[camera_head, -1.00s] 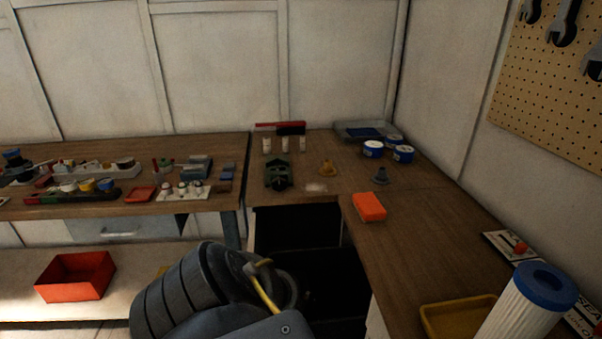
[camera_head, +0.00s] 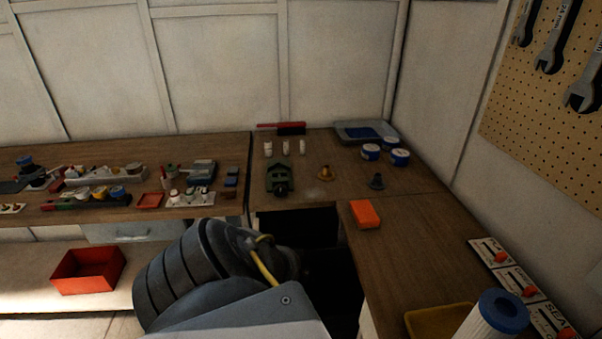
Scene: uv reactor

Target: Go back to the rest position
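Neither gripper shows in the head view. A dark ribbed link of one of my arms with a yellow cable, and a grey body panel of mine, fill the lower middle. The white ribbed filter cartridge with a blue cap (camera_head: 494,314) stands at the lower right on the right-hand bench (camera_head: 415,235), partly cut off by the frame edge. An orange block (camera_head: 365,214) lies near the bench's inner edge.
Blue-and-white tins (camera_head: 371,152), a grey tray (camera_head: 350,131) and a green device (camera_head: 279,177) stand in the back corner. Small parts crowd the left bench. A red bin (camera_head: 88,270) sits lower left. A yellow tray (camera_head: 432,322) and labelled switch panels (camera_head: 516,281) are at right.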

